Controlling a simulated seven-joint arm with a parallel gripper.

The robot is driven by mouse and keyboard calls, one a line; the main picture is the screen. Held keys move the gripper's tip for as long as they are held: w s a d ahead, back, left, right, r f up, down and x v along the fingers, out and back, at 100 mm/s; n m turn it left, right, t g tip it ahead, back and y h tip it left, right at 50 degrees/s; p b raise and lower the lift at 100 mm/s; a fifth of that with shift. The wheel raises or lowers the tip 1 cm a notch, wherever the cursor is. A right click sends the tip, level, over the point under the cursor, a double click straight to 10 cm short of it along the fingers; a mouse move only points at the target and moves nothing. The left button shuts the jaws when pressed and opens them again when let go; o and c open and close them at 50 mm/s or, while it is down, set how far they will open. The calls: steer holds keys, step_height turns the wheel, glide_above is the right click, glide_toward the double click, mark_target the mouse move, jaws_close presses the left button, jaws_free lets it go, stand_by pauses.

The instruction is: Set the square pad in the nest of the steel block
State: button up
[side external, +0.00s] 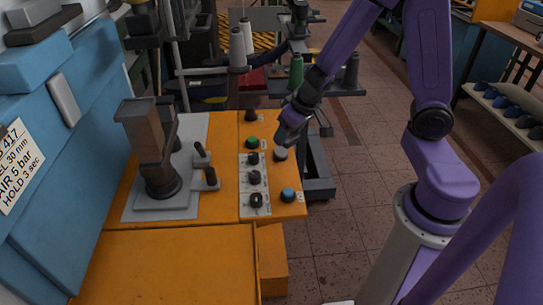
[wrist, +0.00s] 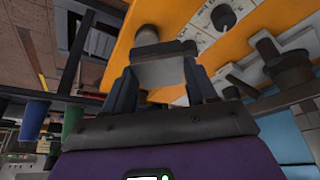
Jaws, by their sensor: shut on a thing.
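My gripper (side external: 287,134) hangs over the right part of the orange bench top, close above a grey round post. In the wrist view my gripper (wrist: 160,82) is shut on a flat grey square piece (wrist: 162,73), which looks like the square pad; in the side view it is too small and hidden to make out. A light grey stepped plate (side external: 190,203) lies on the bench to the left, under a dark press column. I cannot tell whether it is the steel block, and no nest shows clearly.
The dark press column (side external: 148,150) stands tall on the left. The grey post (side external: 280,154) stands just below my gripper. Thread cones (side external: 237,45) stand behind.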

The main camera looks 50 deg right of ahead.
steer(key=d+r+m+h, duration=0.1)
steer(key=d+r+m, duration=0.2)
steer(key=d, duration=0.2)
glide_toward(272, 133)
steer(key=shift+w+d+f+m+g, duration=0.15)
steer(key=shift+w+f, duration=0.3)
steer(key=shift+w, duration=0.1)
steer(key=shift+w+d+f+m+g, duration=0.15)
steer(key=shift+w+f, duration=0.3)
steer(key=shift+w, duration=0.1)
steer(key=shift+w+f, duration=0.2)
steer(key=shift+f, duration=1.55)
steer(key=shift+f, duration=0.15)
steer(key=o, duration=1.1)
